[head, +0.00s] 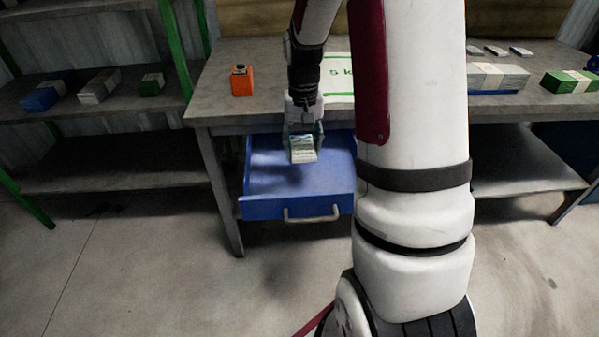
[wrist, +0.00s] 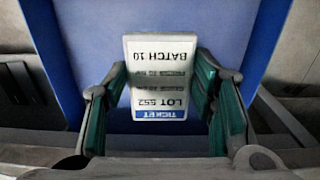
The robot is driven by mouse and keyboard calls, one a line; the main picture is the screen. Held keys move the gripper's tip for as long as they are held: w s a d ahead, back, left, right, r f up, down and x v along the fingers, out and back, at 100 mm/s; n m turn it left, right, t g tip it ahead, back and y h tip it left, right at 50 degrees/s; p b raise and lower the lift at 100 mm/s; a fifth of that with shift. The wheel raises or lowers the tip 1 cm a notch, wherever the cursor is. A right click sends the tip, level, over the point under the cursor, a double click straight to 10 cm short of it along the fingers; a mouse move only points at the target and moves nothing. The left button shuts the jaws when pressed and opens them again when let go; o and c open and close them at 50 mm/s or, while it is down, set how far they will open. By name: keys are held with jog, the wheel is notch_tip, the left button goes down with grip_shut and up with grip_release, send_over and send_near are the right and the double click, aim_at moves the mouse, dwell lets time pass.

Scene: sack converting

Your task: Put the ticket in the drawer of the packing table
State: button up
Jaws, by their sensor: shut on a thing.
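The ticket (wrist: 160,78) is a white card printed "BATCH 10", "LOT 552" and "TICKET", upside down in the wrist view. My gripper (wrist: 160,112) is shut on it, with a green-padded finger at each side. In the head view the ticket (head: 303,150) hangs below my gripper (head: 303,135), over the drawer. The blue drawer (head: 290,208) of the packing table (head: 215,95) is pulled open, with a grey handle at its front. Its blue floor lies behind the ticket in the wrist view. The gap between ticket and drawer floor is hard to tell.
An orange box (head: 242,82) stands on the tabletop left of my arm. A white sheet marked "5 k" (head: 338,78) lies behind my arm. Boxes (head: 497,76) lie at the right. A shelf (head: 65,100) with small boxes stands at the left. My arm hides the table's middle.

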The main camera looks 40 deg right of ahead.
aim_at(305, 181)
jog(key=shift+d+f, duration=0.3)
notch_tip(305, 181, down, 9)
jog(key=b, duration=0.3)
jog(key=shift+s+d+f, duration=0.1)
jog(key=shift+f, duration=0.1)
jog(key=shift+f, duration=0.1)
jog(key=o, duration=1.1)
jog(key=shift+o, duration=0.2)
